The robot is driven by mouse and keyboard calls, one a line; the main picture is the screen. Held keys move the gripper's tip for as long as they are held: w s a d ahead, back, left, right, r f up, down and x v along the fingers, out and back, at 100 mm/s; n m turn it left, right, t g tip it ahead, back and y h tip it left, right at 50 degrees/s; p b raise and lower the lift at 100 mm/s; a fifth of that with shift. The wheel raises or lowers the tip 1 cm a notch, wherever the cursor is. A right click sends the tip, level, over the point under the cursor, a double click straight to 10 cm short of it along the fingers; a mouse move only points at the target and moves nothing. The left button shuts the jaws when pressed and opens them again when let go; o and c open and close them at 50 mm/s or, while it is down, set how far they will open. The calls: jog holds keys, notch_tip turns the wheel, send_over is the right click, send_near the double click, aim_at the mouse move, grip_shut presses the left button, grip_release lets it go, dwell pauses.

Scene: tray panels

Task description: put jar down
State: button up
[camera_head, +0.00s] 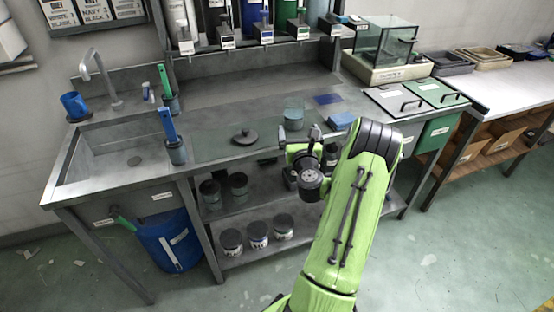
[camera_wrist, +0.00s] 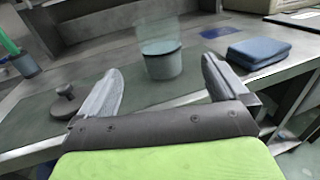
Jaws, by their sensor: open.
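A jar (camera_head: 293,118) with a clear upper part stands upright on the metal counter in the head view. In the wrist view the jar (camera_wrist: 163,64) shows a grey-teal lower part and a see-through top, beyond and between my fingertips. My gripper (camera_wrist: 158,80) is open and empty, and the jar appears apart from both fingers. In the head view my gripper (camera_head: 300,136) is at the counter's front edge, just in front of the jar. A dark round lid with a knob (camera_head: 245,137) lies on the counter left of the jar; it also shows in the wrist view (camera_wrist: 67,101).
A folded blue cloth (camera_head: 341,121) lies right of the jar, and a dark blue flat piece (camera_head: 327,99) lies behind it. A holder with a blue-handled tool (camera_head: 174,150) stands by the sink (camera_head: 125,150). Several dark jars (camera_head: 257,235) stand on the lower shelf.

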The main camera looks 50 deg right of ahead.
jog(key=w+a+n, duration=0.1)
jog(key=w+a+r+n+t+y, duration=0.1)
jog(key=w+a+n+y, duration=0.1)
jog(key=w, duration=0.1)
jog(key=shift+r+n+t, duration=0.4)
jog(key=w+a+r+n+t+y, duration=0.1)
jog(key=w+a+r+n+y, duration=0.25)
jog(key=a+n, duration=0.45)
jog(key=w+a+r+n+y, duration=0.25)
jog(key=a+n+y, duration=0.3)
jog(key=a, duration=0.35)
jog(key=s+a+n+g+y, duration=0.3)
jog(key=a+n+g+y, duration=0.1)
jog(key=a+n, duration=1.05)
jog(key=s+a+n+g+h, duration=0.1)
jog(key=s+a+n+g, duration=0.2)
jog(key=s, duration=0.9)
jog(key=s+a+n+g+h, duration=0.1)
jog(key=s+a+n+g, duration=0.2)
jog(key=s+n, duration=0.6)
jog(key=s, duration=0.4)
jog(key=shift+r+n+h, duration=0.4)
jog(key=shift+a, duration=0.1)
